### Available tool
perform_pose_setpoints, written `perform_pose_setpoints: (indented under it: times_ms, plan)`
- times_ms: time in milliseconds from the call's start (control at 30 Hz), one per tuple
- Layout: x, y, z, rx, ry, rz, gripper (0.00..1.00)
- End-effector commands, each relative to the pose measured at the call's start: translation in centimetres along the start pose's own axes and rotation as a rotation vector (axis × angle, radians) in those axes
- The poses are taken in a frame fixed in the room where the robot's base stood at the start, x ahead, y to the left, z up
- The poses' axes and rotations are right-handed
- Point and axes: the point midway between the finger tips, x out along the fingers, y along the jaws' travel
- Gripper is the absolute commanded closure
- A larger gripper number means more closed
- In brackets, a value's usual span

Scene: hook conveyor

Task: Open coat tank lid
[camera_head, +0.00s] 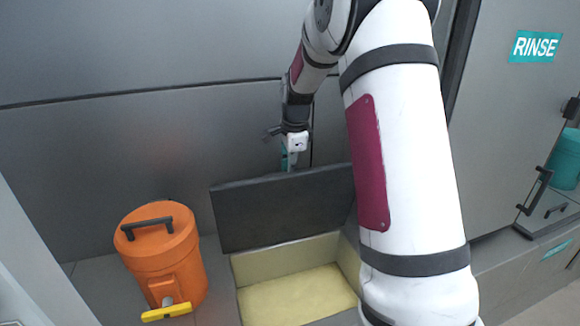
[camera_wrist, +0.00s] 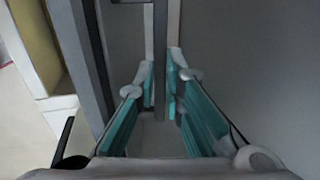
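The coat tank lid (camera_head: 280,212) is a dark grey panel, raised to a steep tilt at the back of the tank. The coat tank (camera_head: 292,250) is open below it, with cream walls and a pale yellow inside. My gripper (camera_head: 289,160) is at the lid's upper edge, its tips partly hidden behind the lid. In the wrist view, my gripper's teal-padded fingers (camera_wrist: 161,85) are close together on both sides of a thin dark handle bar (camera_wrist: 160,60). They look shut on it. The lid's edge (camera_wrist: 85,50) shows to the left there.
An orange drum (camera_head: 160,255) with a black handle and yellow tap stands left of the tank. A grey wall (camera_head: 150,140) rises close behind the lid. At right are a RINSE sign (camera_head: 536,46) and a teal container (camera_head: 566,160).

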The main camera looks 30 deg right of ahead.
Motion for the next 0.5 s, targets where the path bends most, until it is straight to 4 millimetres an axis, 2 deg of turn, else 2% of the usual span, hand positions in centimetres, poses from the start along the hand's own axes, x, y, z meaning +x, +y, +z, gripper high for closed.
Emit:
perform_pose_setpoints:
  times_ms: [233, 500]
  plan:
    - [-0.1, 0.4, 0.0, -0.001, 0.0, 0.001, 1.0]
    - [-0.6, 4.2, 0.1, -0.002, 0.0, 0.003, 1.0]
